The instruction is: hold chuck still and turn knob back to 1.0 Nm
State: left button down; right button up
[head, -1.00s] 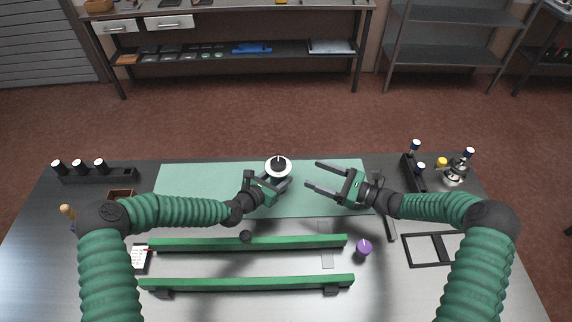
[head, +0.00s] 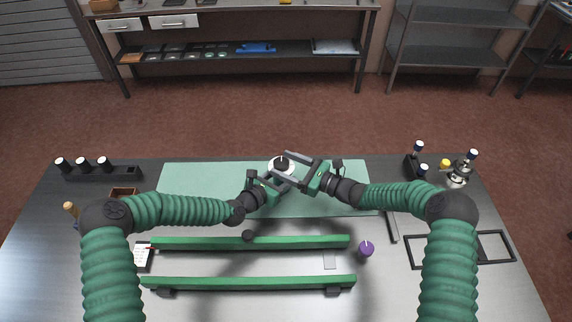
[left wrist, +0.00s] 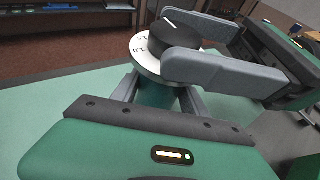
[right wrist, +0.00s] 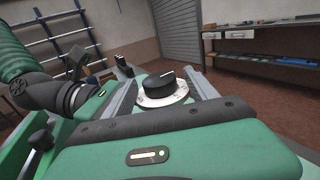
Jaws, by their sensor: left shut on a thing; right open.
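The black knob (head: 281,161) with a white pointer line sits on a white numbered dial (left wrist: 141,56), on top of the chuck (left wrist: 156,94). My left gripper (head: 279,181) is shut on the chuck, below the dial. My right gripper (head: 282,164) is open, with one finger on each side of the knob. In the right wrist view the knob (right wrist: 158,83) stands between the fingers, with room visible beside it. I cannot tell whether either finger touches it. The pointer's exact reading is unclear, as the dial is partly hidden.
A green mat (head: 190,184) lies under the chuck. Two green rails (head: 200,243) lie in front. A purple-topped item (head: 366,248) and a black frame (head: 490,246) are at right.

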jog(key=shift+c, duration=0.4)
jog(key=c, duration=1.3)
jog(key=shift+w+d+n+g+y, duration=0.1)
jog(key=shift+w+n+g+y, duration=0.1)
jog(key=shift+n+g+y, duration=0.35)
jog(key=shift+w+n+g+y, duration=0.25)
jog(key=shift+n+g, duration=0.3)
jog(key=shift+g, duration=0.3)
jog(key=n+g, duration=0.1)
jog(key=g, duration=0.1)
jog(key=shift+w+n+g+y, duration=0.1)
jog(key=shift+n+g+y, duration=0.2)
jog(key=shift+g, duration=0.1)
jog(key=shift+n+g, duration=0.3)
jog(key=shift+g, duration=0.1)
jog(key=shift+d, duration=0.1)
jog(key=o, duration=1.4)
